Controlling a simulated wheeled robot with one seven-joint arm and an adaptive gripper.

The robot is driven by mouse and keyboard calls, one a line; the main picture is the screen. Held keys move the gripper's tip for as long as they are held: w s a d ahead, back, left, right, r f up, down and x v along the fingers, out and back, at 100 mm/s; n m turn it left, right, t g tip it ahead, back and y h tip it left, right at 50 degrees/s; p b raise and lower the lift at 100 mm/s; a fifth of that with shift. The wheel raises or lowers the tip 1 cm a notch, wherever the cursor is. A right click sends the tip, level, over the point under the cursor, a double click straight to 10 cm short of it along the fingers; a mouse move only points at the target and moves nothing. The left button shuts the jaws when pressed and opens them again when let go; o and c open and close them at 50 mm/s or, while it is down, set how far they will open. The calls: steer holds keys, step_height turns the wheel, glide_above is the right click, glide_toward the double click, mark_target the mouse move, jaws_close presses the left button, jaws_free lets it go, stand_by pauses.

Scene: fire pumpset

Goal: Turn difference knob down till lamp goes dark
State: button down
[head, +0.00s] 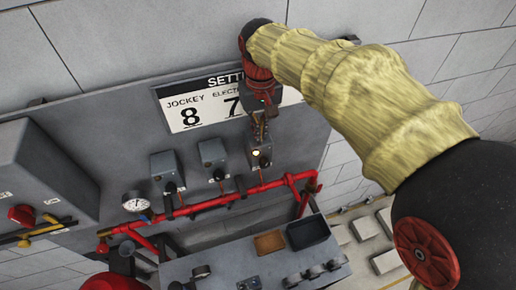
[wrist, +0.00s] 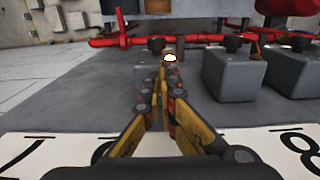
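Three grey switch boxes with dark knobs hang below the setting plate (head: 190,112) on the wall panel. The rightmost box (head: 260,157) carries a glowing pale-yellow lamp (head: 256,153); the lamp also shows in the wrist view (wrist: 170,57), just beyond my fingertips. That box's dark knob (head: 265,162) sits low on its front and is small in the head view; in the wrist view my fingers hide much of the box. My gripper (head: 260,138) points down at this box from above. Its yellow-and-black fingers (wrist: 165,78) are drawn together, with nothing visible between them.
The plate reads JOCKEY 8 and a 7 under ELECTRIC; my arm covers its right part. Other boxes (head: 165,172) (head: 213,158) stand to the left. A red pipe (head: 235,197) runs below, with a gauge (head: 136,201) at left and a grey console (head: 225,268) beneath.

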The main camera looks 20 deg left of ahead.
steer(key=shift+w+d+f+p, duration=0.15)
steer(key=shift+d+f+p, duration=0.25)
steer(key=shift+f+p, duration=0.25)
steer(key=shift+d, duration=0.15)
stand_by(0.5)
step_height(320, 180, up, 7)
steer(key=p, duration=0.4)
steer(key=shift+f, duration=0.15)
